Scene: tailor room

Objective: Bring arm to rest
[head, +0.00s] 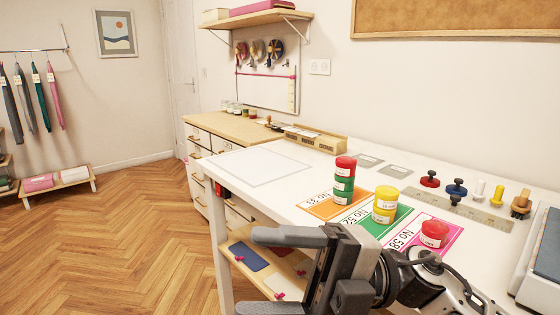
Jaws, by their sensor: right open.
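My right gripper (302,266) is at the bottom centre of the head view, in front of the white table's near edge. Its two dark fingers point left and stand apart, with nothing seen between them. Its arm comes in from the lower right, over the table's near right part. The gripper appears apart from the jars on the table. My left gripper does not show.
The white table (260,190) holds an orange, a green and a pink card with stacked red, green and yellow jars (384,204). A lower shelf (240,236) holds small items. Wooden floor (110,240) at left is clear.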

